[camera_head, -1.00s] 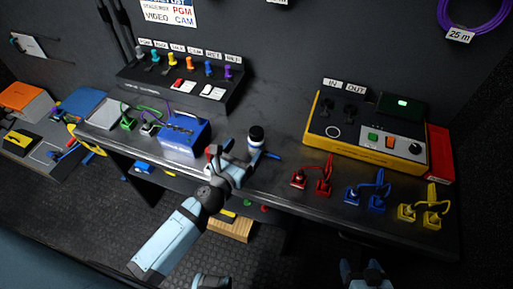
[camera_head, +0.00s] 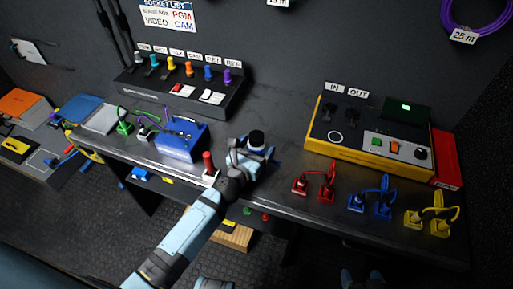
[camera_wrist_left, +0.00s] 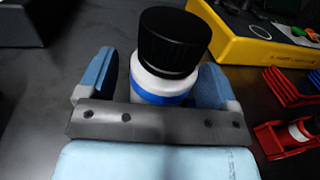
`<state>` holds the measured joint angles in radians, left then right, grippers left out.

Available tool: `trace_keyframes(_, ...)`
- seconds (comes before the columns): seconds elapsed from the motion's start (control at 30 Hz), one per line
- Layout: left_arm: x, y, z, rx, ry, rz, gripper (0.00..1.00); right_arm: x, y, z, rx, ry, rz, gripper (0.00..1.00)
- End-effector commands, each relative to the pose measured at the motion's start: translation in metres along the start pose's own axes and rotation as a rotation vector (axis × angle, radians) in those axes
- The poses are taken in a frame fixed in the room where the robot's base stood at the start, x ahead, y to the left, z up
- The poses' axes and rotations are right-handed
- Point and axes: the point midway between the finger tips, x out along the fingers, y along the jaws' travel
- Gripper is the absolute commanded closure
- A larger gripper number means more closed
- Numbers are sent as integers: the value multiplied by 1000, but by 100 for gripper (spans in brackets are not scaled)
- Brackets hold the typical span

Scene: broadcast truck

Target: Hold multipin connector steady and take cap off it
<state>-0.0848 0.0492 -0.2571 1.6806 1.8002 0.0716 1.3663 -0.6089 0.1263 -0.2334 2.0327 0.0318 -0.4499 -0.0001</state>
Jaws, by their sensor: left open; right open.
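A white and blue cylinder with a black cap (camera_head: 257,137) stands upright on the dark bench; it looks like a capped bottle, and I cannot tell whether it is the multipin connector. It also shows large in the left wrist view (camera_wrist_left: 165,80), with its cap on. My left gripper (camera_head: 254,155) is open, with one finger on each side of the white and blue body, below the cap. A gap shows at the left finger; contact at the right finger is unclear. My right gripper (camera_head: 361,278) is open and empty at the bottom edge, only its tips showing.
A red upright piece (camera_head: 208,162) stands just left of my left gripper. A blue box (camera_head: 182,142) with cables is further left. A yellow-edged panel (camera_head: 365,140) is to the right, with red (camera_head: 318,185), blue (camera_head: 372,200) and yellow (camera_head: 430,220) corded pieces in front.

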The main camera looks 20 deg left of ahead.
Motion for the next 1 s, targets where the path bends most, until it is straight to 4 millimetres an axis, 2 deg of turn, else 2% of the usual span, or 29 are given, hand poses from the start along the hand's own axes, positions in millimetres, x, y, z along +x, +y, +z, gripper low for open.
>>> trace_keyframes(0.17,0,0,0,0,1,0,16,0,0,0,0,0,0,28)
trace_keyframes(0.4,0,0,0,0,1,0,68,0,0,0,0,1,0,28)
trace_keyframes(0.43,0,0,0,0,1,0,75,0,0,0,0,1,0,28)
trace_keyframes(0.47,0,0,0,0,-1,0,78,0,0,0,0,1,0,28)
trace_keyframes(0.77,0,0,4,1,-1,-1,78,-1,0,-3,-1,3,0,28)
trace_keyframes(1.0,0,0,28,3,-2,-2,78,-12,-1,-19,-14,16,3,28)
